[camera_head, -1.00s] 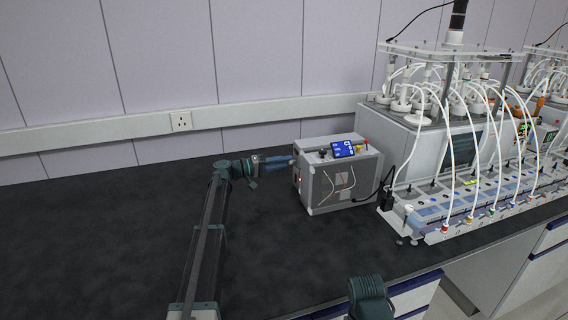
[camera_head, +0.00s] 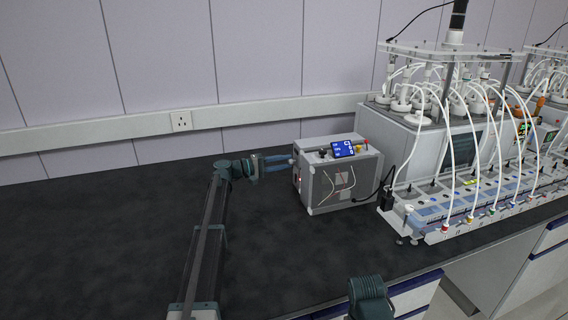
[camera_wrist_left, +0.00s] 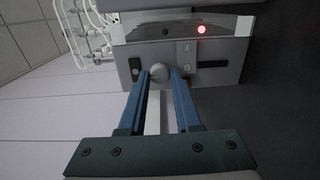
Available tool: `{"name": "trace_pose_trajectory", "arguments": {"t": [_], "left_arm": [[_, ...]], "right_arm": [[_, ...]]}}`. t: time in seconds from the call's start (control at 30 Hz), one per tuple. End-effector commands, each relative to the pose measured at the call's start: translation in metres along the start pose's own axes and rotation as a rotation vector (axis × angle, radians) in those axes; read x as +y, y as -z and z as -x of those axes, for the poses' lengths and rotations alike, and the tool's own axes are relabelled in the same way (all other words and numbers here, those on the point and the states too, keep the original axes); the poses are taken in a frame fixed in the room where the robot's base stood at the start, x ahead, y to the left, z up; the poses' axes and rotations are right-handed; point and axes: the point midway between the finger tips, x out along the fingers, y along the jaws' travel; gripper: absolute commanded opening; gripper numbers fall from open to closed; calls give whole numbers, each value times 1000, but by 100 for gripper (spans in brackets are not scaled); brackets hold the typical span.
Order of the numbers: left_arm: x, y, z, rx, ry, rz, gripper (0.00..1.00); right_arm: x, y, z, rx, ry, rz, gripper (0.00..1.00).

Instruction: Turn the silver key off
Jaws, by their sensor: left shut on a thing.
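The silver key (camera_wrist_left: 158,72) shows in the left wrist view as a round, pale grey head on the side panel of a grey box. My left gripper (camera_wrist_left: 159,78) has its two blue fingers on either side of the key and is shut on it. In the head view my left gripper (camera_head: 290,161) reaches the left side of the grey box (camera_head: 340,187); the key is too small there to make out clearly. The key's shaft is hidden. My right gripper is out of view.
A lit blue display (camera_head: 343,149) stands on the box. Reactors with white tubes (camera_head: 450,130) stand to the right. The dark bench (camera_head: 110,230) is clear at left.

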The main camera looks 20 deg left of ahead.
Motion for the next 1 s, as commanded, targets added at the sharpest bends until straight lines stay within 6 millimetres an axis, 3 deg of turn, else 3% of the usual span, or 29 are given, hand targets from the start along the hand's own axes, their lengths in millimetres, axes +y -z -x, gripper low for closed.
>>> {"name": "trace_pose_trajectory", "arguments": {"t": [0.2, 0.23, 0.4, 0.77, 1.0], "left_arm": [[0, 1, 1, 2, 1, 0, 0], [0, 1, 1, 2, 1, 0, 36], [0, 0, 1, 1, 1, 0, 61], [0, 0, 7, 1, 0, -1, 61], [0, 0, 52, 5, 0, -1, 61]], "right_arm": [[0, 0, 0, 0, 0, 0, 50], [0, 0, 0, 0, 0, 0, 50], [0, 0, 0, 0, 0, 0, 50], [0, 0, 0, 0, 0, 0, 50], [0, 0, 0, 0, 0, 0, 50]]}}
